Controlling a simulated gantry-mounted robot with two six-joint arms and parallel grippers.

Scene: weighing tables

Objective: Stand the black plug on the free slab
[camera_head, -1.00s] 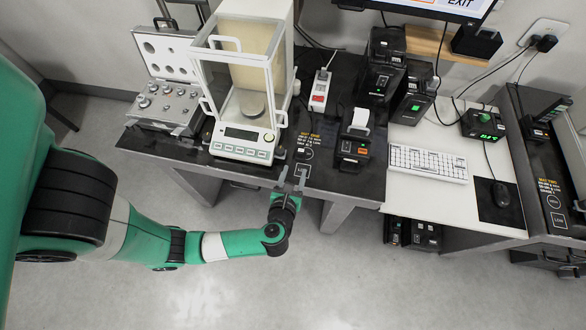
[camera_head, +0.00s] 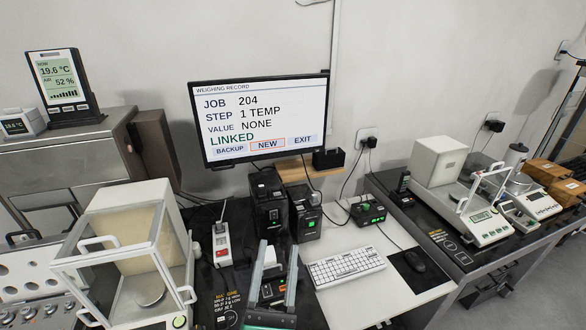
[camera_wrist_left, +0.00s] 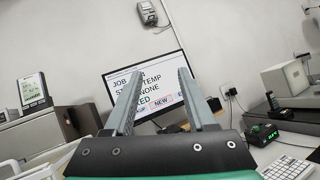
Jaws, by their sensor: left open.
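A black plug (camera_head: 371,142) sits in the wall outlet right of the monitor, with a cable hanging from it. Another black plug (camera_head: 495,125) is in an outlet further right; I cannot tell which one is meant. The dark slab tops show on the left table (camera_head: 205,280) and the right table (camera_head: 385,183); both carry instruments, and I cannot tell which slab is free. My left gripper (camera_head: 278,246) is open and empty, raised in front of the left table. In the left wrist view its fingers (camera_wrist_left: 161,74) point toward the monitor. My right gripper is out of view.
A glass-doored balance (camera_head: 130,255) stands on the left. A power strip (camera_head: 222,244), black devices (camera_head: 270,207) and a keyboard (camera_head: 345,266) crowd the middle under the monitor (camera_head: 262,120). A smaller balance (camera_head: 488,225) stands on the right table.

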